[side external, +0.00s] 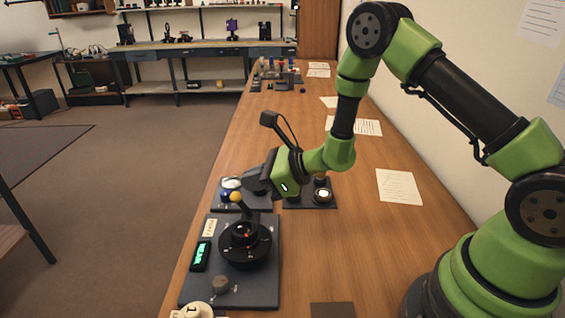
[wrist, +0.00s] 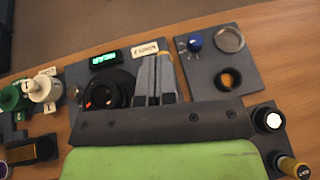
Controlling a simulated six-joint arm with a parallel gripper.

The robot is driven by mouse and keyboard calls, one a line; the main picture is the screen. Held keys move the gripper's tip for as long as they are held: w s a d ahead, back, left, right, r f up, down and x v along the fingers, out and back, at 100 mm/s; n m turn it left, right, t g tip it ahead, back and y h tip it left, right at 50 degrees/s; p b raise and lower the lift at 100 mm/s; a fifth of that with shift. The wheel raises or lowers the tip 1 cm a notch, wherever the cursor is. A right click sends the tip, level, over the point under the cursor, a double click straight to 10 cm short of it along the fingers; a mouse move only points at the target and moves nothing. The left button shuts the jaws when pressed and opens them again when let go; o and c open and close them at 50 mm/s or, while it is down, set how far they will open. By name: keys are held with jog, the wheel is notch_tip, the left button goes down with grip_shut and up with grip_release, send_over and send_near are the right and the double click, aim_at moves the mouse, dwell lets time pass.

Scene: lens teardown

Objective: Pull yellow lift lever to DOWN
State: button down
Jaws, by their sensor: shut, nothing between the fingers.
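The yellow lift lever (side external: 236,197) shows as a yellow ball on a dark stem, rising from a round black housing (side external: 245,243) on a dark grey panel (side external: 262,290). The stem leans toward the upper left in the side view. My gripper (side external: 250,185) is just above and to the right of the yellow ball; I cannot tell whether they touch. In the wrist view my gripper (wrist: 156,78) has its grey fingers together and empty. They stand to the right of the black housing and hide most of the lever there.
A green-lit display (side external: 201,255) and a grey knob (side external: 220,284) sit on the same panel. Behind is a panel with a blue knob (wrist: 194,40). Another small panel (side external: 321,203) lies to the right. Papers (side external: 399,187) lie on the otherwise clear wooden bench at right.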

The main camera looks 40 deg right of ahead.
jog(key=w+a+r+v, duration=0.1)
jog(key=r+v, duration=0.1)
jog(key=v, duration=0.9)
jog(key=s+a+r+n+g+y, duration=0.3)
jog(key=s+a+r+n+g, duration=0.3)
jog(key=s+a+r+n, duration=0.5)
jog(key=s+d+r+n+t+h, duration=0.2)
jog(key=s+d+n+h, duration=0.5)
jog(key=n, duration=0.6)
jog(key=d+r+h, duration=0.1)
jog(key=d, duration=0.1)
jog(key=shift+d, duration=0.3)
